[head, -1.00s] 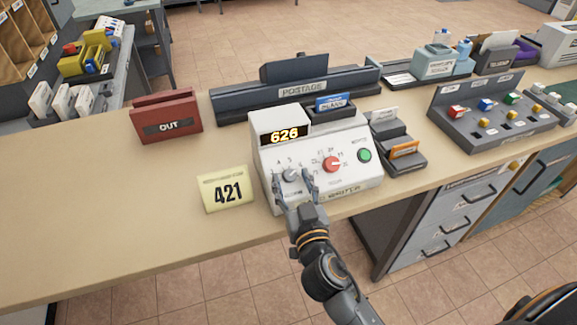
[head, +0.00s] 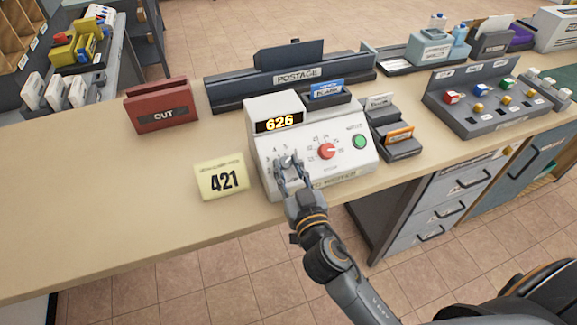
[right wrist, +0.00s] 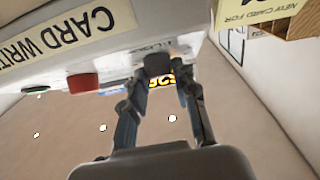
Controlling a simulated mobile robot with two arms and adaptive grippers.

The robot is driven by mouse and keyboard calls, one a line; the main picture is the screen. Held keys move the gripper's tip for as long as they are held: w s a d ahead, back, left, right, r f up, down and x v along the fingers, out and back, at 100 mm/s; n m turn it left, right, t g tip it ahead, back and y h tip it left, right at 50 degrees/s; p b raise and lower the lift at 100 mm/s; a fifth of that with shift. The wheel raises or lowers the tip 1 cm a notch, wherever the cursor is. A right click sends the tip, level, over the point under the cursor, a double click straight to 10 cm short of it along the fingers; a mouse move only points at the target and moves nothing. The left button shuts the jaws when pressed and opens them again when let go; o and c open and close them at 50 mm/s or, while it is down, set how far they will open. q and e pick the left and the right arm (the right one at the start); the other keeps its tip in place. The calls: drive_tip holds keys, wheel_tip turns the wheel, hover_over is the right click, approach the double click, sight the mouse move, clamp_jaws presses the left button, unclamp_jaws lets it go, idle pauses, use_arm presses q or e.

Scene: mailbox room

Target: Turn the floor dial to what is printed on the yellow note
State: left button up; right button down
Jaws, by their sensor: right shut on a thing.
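A red dial (head: 327,151) and a green button (head: 360,142) sit to the right. My left gripper is not in view.
A red OUT holder (head: 161,110) and a dark POSTAGE unit (head: 290,78) stand behind. A card rack (head: 400,135) with an orange card is close to the writer's right. The counter (head: 90,215) left of the note is clear.

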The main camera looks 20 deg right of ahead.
drive_tip(key=n+g+y+p, duration=0.2)
drive_tip(key=n+y+p, duration=0.1)
drive_tip(key=n, duration=0.1)
drive_tip(key=d+n+g+y+p, duration=0.1)
drive_tip(key=n+y+p, duration=0.3)
drive_tip(key=n, duration=0.1)
drive_tip(key=r+n+g+y+p, duration=0.1)
drive_tip(key=n+g+y+p, duration=0.1)
drive_tip(key=n+y+p, duration=0.1)
drive_tip(key=shift+w+d+n+g+y+p, duration=0.35)
drive_tip(key=shift+n+p, duration=0.25)
drive_tip(key=shift+n, duration=0.2)
drive_tip(key=n+g+p, duration=0.1)
drive_tip(key=n+g+y+p, duration=0.1)
drive_tip(key=n+g, duration=0.1)
drive_tip(key=shift+w+d+n+p, duration=0.1)
drive_tip(key=shift+w+n+p, duration=0.1)
drive_tip(key=shift+n+p, duration=0.1)
drive_tip(key=shift+f+n+g+y+p, duration=0.1)
drive_tip(key=shift+n+g+y+p, duration=0.35)
drive_tip(key=shift+n+g+p, duration=0.4)
drive_tip(key=shift+n, duration=0.35)
drive_tip(key=shift+g, duration=0.3)
drive_tip(key=c, duration=1)
unclamp_jaws()
drive_tip(key=shift+f, duration=0.1)
drive_tip(key=shift+c, duration=0.2)
drive_tip(key=v, duration=1.1)
drive_tip(key=shift+s+d, duration=0.2)
drive_tip(key=shift+d, duration=0.05)
